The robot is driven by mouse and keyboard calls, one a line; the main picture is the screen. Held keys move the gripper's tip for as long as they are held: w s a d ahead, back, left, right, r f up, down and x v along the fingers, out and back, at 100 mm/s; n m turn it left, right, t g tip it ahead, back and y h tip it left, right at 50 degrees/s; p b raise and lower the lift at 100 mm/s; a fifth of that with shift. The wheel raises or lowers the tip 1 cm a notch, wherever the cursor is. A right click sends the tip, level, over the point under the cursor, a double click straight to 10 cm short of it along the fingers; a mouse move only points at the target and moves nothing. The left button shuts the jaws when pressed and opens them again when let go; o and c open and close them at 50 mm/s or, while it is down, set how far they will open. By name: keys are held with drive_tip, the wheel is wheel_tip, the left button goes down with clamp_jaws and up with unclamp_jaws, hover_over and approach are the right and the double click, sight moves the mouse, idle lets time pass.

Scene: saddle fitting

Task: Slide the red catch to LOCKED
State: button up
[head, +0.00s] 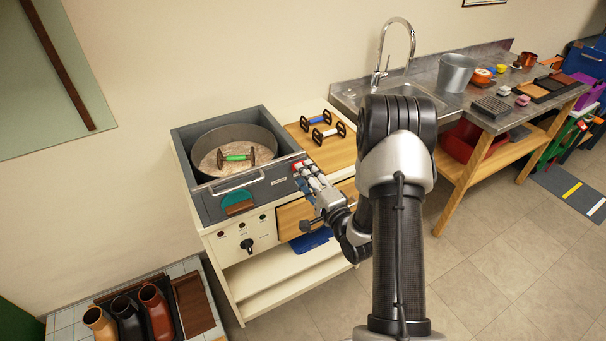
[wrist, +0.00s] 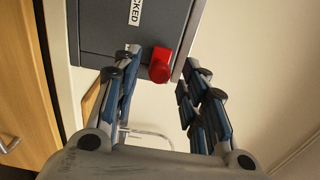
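The red catch (wrist: 161,65) sticks out at the edge of a grey panel (wrist: 98,25) in the wrist view. A white label (wrist: 136,12) beside it shows "CKED"; the rest is cut off. My gripper (wrist: 161,78) is open, with one set of blue-padded fingers on each side of the catch. I cannot tell whether either side touches it. In the head view the small red catch (head: 297,165) sits at the right front corner of the grey box (head: 207,208), with my gripper (head: 305,172) at that corner.
The box holds a round pan (head: 270,133) with a green-handled spool (head: 237,156) in it. Blue and white spools (head: 328,134) stand on the wooden top to the right. A wooden drawer front (head: 291,217) lies below my gripper. A sink counter (head: 480,110) stands further right.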

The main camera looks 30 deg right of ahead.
drive_tip(key=shift+w, duration=1.2)
drive_tip(key=shift+c, duration=0.4)
clamp_jaws()
